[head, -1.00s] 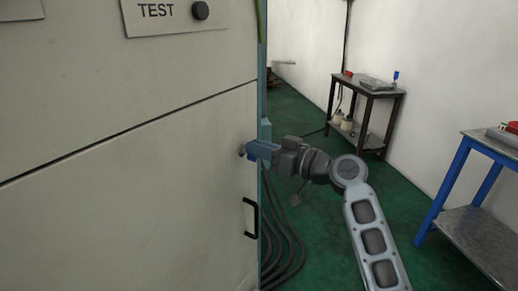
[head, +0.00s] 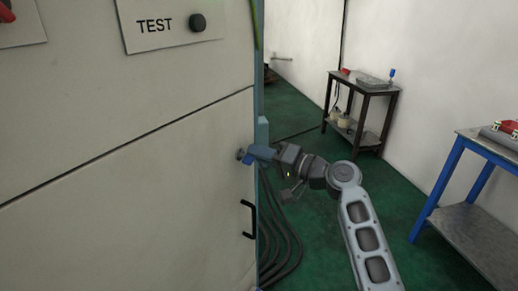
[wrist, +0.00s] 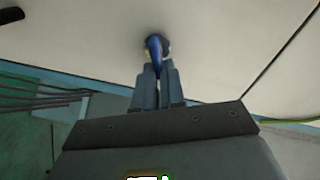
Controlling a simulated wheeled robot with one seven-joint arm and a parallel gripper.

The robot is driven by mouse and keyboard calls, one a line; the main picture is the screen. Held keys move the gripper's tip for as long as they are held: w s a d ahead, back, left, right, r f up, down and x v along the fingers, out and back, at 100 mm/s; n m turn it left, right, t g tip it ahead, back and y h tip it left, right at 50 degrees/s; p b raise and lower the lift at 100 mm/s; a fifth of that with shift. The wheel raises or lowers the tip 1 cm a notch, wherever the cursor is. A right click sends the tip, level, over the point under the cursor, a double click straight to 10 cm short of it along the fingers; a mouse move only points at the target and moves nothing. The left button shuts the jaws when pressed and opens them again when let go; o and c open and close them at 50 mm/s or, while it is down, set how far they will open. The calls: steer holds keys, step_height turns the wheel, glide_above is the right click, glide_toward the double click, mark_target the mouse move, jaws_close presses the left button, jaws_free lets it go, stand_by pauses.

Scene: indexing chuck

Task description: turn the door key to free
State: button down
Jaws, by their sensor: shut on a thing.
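The door key is a small blue piece (wrist: 154,46) in a dark round lock (wrist: 157,42) on the pale cabinet door, seen in the wrist view. My gripper (wrist: 157,68) is shut on the key, its two grey fingers close on either side of it. In the head view my gripper (head: 251,156) reaches the door's right edge from the right, and its tip meets the lock (head: 241,154). The key's own angle is hard to read there, as the fingers cover most of it.
A black door handle (head: 250,218) is just below the lock. Dark cables (head: 275,235) hang beside the cabinet's edge. A TEST panel with a black knob (head: 197,22) is above. A dark table (head: 360,95) and a blue-framed bench (head: 455,180) stand to the right; green floor lies between.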

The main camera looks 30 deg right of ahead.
steer(key=m, duration=0.1)
steer(key=m+p, duration=0.1)
steer(key=m, duration=0.1)
steer(key=m+p, duration=0.1)
steer(key=m, duration=0.1)
steer(key=shift+w+f, duration=0.15)
steer(key=shift+f, duration=0.1)
stand_by(0.3)
steer(key=c, duration=1.2)
jaws_free()
steer(key=shift+f, duration=0.15)
steer(key=shift+b+v, duration=0.3)
steer(key=shift+v, duration=3.65)
